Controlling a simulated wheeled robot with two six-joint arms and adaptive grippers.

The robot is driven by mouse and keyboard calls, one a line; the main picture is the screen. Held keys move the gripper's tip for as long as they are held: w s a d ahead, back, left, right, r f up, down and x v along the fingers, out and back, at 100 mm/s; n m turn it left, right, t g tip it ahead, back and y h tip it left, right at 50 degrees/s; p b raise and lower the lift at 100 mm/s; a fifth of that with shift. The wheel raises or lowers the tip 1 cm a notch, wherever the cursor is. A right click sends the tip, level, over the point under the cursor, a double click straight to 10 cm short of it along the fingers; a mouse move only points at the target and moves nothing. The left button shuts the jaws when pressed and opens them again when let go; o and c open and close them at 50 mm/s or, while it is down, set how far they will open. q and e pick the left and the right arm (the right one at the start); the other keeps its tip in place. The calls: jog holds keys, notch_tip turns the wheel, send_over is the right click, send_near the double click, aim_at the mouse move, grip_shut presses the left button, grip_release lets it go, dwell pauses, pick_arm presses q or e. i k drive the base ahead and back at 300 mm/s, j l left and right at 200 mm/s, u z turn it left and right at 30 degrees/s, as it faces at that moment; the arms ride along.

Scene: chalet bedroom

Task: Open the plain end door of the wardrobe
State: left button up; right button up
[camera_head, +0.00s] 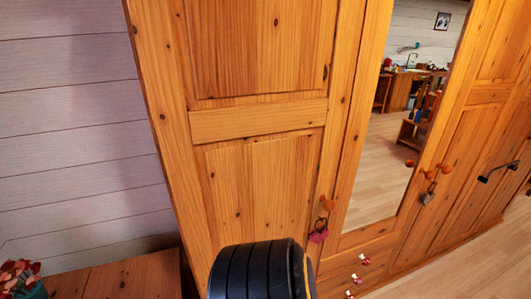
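The wooden wardrobe (345,130) fills most of the head view. Its plain panelled left end door (258,122) stands shut, flush with the frame. A round orange wooden knob (327,203) sits low on this door's right edge, and a pink heart-shaped tag (318,234) hangs from it. A black ribbed rounded part, apparently of my own arm, covers the lower part of this door. Neither gripper's fingers are in view.
The middle door has a mirror (395,120) reflecting the room. Drawers with small red-and-white knobs (363,258) lie below. A low wooden chest (125,276) and plant (20,278) are at left. Floor (480,262) is clear at lower right.

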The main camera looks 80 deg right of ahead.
aim_at(249, 101)
jog(key=j+z, duration=0.1)
jog(key=z, duration=2.6)
